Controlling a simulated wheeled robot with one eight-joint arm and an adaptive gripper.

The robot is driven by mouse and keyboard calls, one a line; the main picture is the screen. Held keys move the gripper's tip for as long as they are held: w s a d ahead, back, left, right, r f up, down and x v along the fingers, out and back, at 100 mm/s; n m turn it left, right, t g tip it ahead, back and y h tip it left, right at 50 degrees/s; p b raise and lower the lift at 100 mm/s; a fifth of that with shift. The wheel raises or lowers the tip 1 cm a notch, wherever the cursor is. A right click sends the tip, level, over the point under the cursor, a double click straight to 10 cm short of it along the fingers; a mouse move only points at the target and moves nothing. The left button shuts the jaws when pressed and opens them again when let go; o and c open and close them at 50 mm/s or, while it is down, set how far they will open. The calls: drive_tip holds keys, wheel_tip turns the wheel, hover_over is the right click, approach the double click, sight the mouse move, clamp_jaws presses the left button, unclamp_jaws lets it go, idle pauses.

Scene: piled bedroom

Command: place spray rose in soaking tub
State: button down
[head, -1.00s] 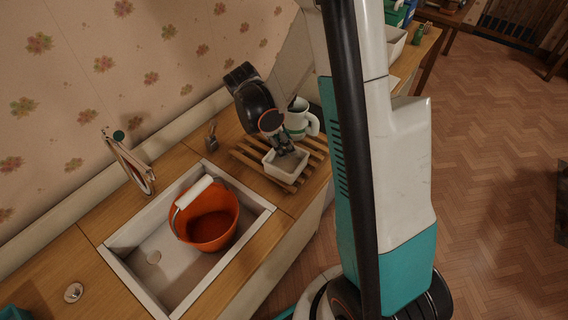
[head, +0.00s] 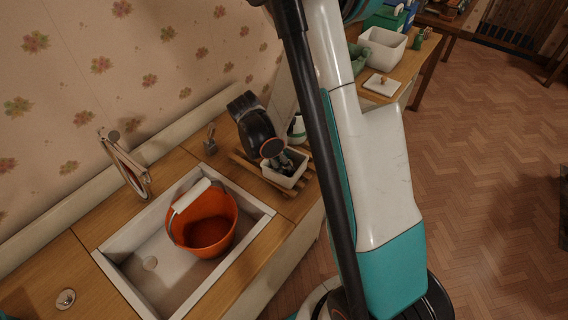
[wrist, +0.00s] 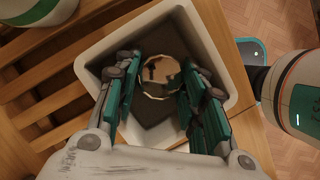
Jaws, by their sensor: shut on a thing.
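The white square tub (head: 283,181) stands on a slatted wooden rack to the right of the sink; its rim also shows in the wrist view (wrist: 212,45). My gripper (head: 283,165) points down into the tub. In the wrist view its teal-padded fingers (wrist: 157,80) are shut on a small round, pale, many-sided piece with dark marks, which I take for the spray rose (wrist: 160,92). The piece is within the tub's walls. I cannot tell whether it touches the tub's floor. In the head view my gripper hides it.
An orange bucket (head: 205,232) with a white handle grip stands in the sink (head: 140,283). A white mug (head: 297,128) is close behind the tub, partly hidden. The slatted rack (wrist: 38,90) shows bare slats left of the tub. A white bin (head: 383,48) is farther off.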

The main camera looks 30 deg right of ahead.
drive_tip(key=shift+s+a+f+b, duration=0.1)
drive_tip(key=shift+s+f+b, duration=0.1)
drive_tip(key=shift+f+b, duration=0.35)
drive_tip(key=c, duration=1.3)
unclamp_jaws()
drive_tip(key=shift+r+p, duration=0.5)
drive_tip(key=shift+p, duration=0.2)
drive_tip(key=s+a+r+m+t+y+p, duration=0.1)
drive_tip(key=s+a+r+m+t+p, duration=0.2)
drive_tip(key=r, duration=0.8)
drive_tip(key=a+r+m+t+y+p, duration=0.1)
drive_tip(key=a+r+m, duration=0.3)
drive_tip(key=r, duration=0.7)
drive_tip(key=s+a+r+m+t+y, duration=0.2)
drive_tip(key=s+a+r+m+t, duration=0.2)
drive_tip(key=s, duration=0.5)
drive_tip(key=shift+s+a+r+m+t, duration=0.4)
drive_tip(key=shift+a+r+m, duration=0.75)
drive_tip(key=shift+m, duration=0.45)
